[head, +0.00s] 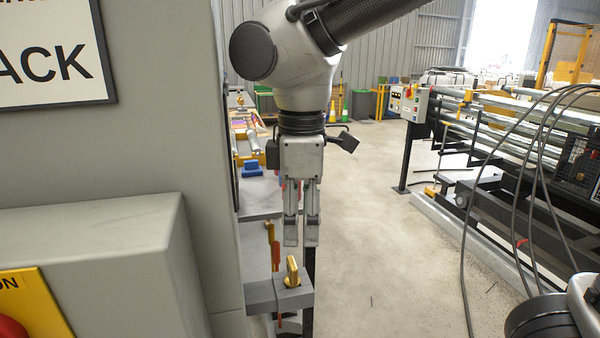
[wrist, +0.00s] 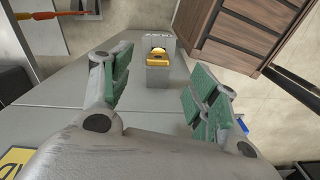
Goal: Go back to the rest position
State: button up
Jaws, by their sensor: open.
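My gripper (head: 302,240) hangs pointing down in the middle of the head view, with its fingers a little apart and nothing visible between them. In the wrist view my gripper (wrist: 158,98) shows two green-padded fingers spread wide and empty. Below it in the head view, a yellow handle-like piece (head: 292,272) stands in a grey block (head: 277,297). In the wrist view a yellow piece (wrist: 158,57) sits in a grey block beyond the fingertips, apart from them.
A large grey cabinet (head: 130,160) with a sign fills the left. A conveyor machine (head: 490,150) with hanging cables stands at the right. Concrete floor (head: 380,240) between them is clear. A brown slatted box (wrist: 245,35) is at the upper right of the wrist view.

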jog(key=s+d+m+t, duration=0.1)
jog(key=d+m, duration=0.8)
jog(key=d, duration=0.9)
jog(key=d+m+t, duration=0.3)
jog(key=d+m, duration=0.6)
jog(key=d, duration=0.9)
jog(key=shift+s+d+r, duration=0.25)
jog(key=shift+s+r, duration=0.05)
jog(key=shift+s, duration=0.1)
